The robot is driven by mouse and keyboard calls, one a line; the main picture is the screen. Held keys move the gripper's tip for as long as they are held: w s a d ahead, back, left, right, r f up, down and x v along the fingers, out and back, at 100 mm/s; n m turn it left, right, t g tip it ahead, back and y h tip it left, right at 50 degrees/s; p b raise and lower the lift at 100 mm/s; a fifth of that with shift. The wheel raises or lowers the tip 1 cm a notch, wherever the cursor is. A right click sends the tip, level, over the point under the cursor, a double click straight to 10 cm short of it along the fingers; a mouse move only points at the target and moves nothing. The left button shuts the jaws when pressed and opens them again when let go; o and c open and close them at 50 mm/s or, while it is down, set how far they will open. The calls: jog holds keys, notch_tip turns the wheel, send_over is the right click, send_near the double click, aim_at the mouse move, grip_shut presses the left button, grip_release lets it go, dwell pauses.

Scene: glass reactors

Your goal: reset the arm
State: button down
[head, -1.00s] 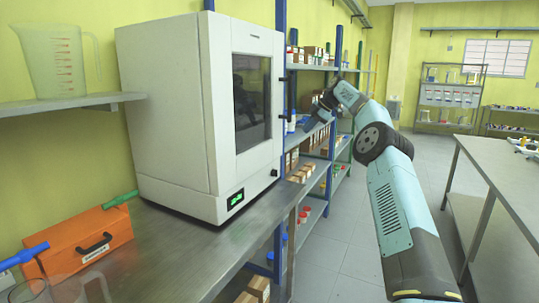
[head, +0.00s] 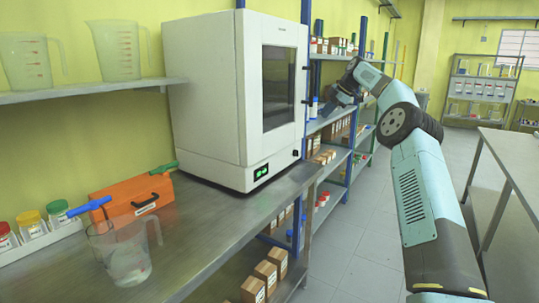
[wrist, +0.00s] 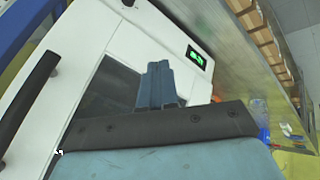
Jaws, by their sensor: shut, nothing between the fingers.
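My arm reaches up and forward on the right side of the head view, bent at its black-ringed joint. My gripper (head: 332,106) is at its far end, pointing down and left, beside the right side of a white cabinet oven with a dark door window (head: 230,105) and in front of the shelves. In the wrist view my gripper (wrist: 158,68) shows its blue fingers pressed together with nothing between them. Behind them are the oven's white front (wrist: 117,41), its dark window, a black handle and a green display.
The steel bench (head: 205,222) carries an orange toolbox (head: 135,198), a clear beaker (head: 125,255) and colour-capped jars (head: 58,211). Shelves (head: 340,122) with boxes stand close behind my gripper. A grey table (head: 510,160) is at right; open floor (head: 355,235) lies between.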

jog(key=s+a+r+m+h, duration=0.2)
jog(key=s+a+r+m, duration=0.1)
jog(key=s+a+r, duration=0.7)
jog(key=s+r+m+t+h, duration=0.1)
jog(key=s+m, duration=0.2)
jog(key=s, duration=0.6)
jog(key=s+r+m+h, duration=0.1)
jog(key=s+m+h, duration=0.1)
jog(key=s, duration=0.7)
jog(key=s+d+f+m, duration=0.3)
jog(key=s+f+m, duration=0.1)
jog(key=s, duration=0.8)
jog(key=s+d+f+m+t, duration=0.1)
jog(key=s+d+f+m, duration=0.2)
jog(key=s, duration=1)
jog(key=s+d+f+m+h, duration=0.1)
jog(key=s+d+f+m, duration=0.2)
jog(key=s+f+m, duration=0.3)
jog(key=s+f, duration=0.3)
jog(key=s, duration=0.4)
jog(key=shift+d+f+t, duration=0.15)
jog(key=shift+d+t, duration=0.25)
